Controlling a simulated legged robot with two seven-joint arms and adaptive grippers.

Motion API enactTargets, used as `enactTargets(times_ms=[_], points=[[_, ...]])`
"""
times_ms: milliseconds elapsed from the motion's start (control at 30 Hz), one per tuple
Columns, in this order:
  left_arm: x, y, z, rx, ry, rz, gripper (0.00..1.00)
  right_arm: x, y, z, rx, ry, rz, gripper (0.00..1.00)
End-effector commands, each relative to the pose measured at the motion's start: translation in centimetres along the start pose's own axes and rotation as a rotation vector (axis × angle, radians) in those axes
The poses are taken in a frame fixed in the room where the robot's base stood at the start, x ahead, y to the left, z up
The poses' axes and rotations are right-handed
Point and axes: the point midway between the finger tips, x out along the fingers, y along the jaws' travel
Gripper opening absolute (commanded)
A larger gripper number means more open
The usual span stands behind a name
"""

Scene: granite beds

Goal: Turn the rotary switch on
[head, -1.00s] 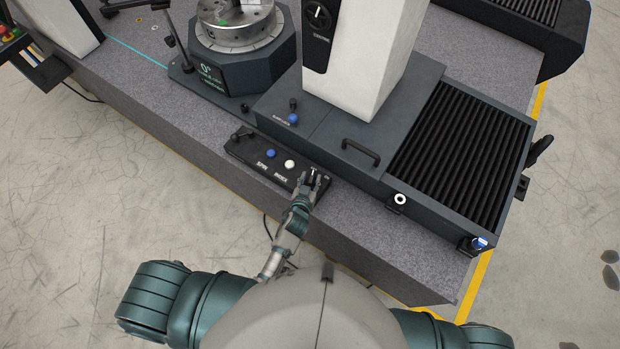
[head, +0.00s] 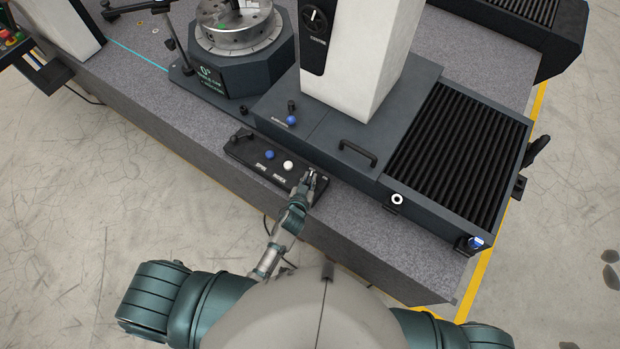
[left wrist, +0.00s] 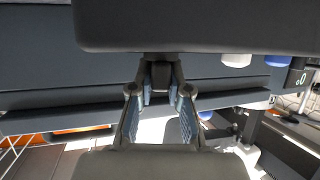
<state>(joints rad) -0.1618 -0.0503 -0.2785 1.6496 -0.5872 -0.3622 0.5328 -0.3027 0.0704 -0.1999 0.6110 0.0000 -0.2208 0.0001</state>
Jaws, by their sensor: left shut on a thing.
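The black control box (head: 240,152) lies on the granite bed's front ledge, with a lever at its left end and blue and white buttons. A small dark knob at its right end, which I take for the rotary switch (left wrist: 160,76), shows between my left fingers in the left wrist view. My left gripper (head: 313,176) is over that end of the box, shut on the knob, with a finger on each side. It also shows in the left wrist view (left wrist: 160,92). The fingers partly hide the knob in the head view, and I cannot read its setting. My right gripper is out of view.
Another black dial (head: 315,20) is on the white column (head: 362,60). A blue-topped knob (head: 291,119) and a black handle (head: 358,153) are on the dark base behind the box. A ribbed cover (head: 460,150) lies to the right. Bare granite (head: 400,230) is to the box's right.

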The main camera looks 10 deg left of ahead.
Motion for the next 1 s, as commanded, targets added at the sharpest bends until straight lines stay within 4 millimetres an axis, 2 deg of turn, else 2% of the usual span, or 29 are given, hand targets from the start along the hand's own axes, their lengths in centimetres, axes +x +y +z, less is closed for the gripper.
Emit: enactTargets(times_ms=[33,300,467,667,1000], points=[[-0.2,-0.1,-0.1,0.015,-0.006,0.022,0.0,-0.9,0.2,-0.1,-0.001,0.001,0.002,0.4],[-0.2,-0.4,-0.3,0.096,-0.008,0.207,0.0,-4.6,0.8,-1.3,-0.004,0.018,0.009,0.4],[0.0,-0.7,-0.2,0.157,-0.007,0.346,0.0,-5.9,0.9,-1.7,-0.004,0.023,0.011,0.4],[0.3,-0.8,0.1,0.229,-0.005,0.519,0.0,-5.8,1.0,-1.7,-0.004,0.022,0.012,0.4],[0.5,-0.9,0.2,0.327,-0.004,0.766,0.0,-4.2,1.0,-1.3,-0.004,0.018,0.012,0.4]])
